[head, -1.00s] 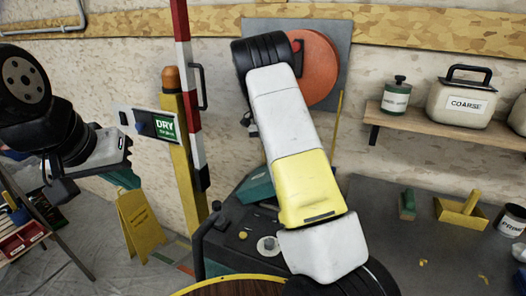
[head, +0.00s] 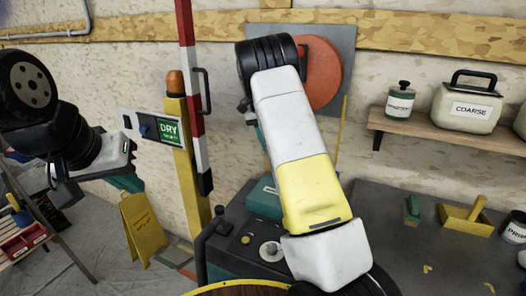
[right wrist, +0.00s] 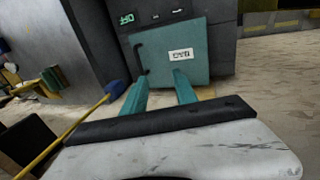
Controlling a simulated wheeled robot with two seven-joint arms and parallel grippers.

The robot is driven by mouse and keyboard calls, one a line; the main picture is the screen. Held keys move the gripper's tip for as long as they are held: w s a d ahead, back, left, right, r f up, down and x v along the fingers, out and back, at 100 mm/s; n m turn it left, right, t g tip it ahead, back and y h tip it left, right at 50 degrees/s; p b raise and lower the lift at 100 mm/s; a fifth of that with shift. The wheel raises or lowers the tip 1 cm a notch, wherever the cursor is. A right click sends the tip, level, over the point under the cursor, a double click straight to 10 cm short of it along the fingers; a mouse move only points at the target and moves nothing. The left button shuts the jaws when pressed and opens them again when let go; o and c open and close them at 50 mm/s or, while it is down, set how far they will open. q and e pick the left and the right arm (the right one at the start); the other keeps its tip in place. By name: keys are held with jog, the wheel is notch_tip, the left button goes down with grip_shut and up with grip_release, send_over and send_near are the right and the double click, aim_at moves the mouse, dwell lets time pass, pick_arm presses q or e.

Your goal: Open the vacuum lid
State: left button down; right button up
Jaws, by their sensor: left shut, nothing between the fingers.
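A dark-topped machine (head: 238,262) with a grey knob, a yellow button and a teal labelled part (head: 264,200) stands low in the middle of the head view. The right wrist view shows a teal panel (right wrist: 190,55) with a dark handle (right wrist: 141,60) and a white label; I cannot tell for sure that it is the vacuum lid. My right gripper (right wrist: 159,77) is open, its teal fingers apart and empty in front of the panel. Contact is unclear. My left gripper (head: 127,182) is shut and empty at the left, away from the machine.
A red-and-white pole (head: 192,90) and a yellow post (head: 188,165) stand left of the machine. A yellow floor sign (head: 142,228) stands near the wall. A shelf (head: 450,130) holds a container (head: 466,108). A grey bench (head: 400,255) with tools is at the right.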

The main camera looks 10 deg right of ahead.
jog(key=shift+v, duration=0.8)
jog(key=shift+r, duration=0.1)
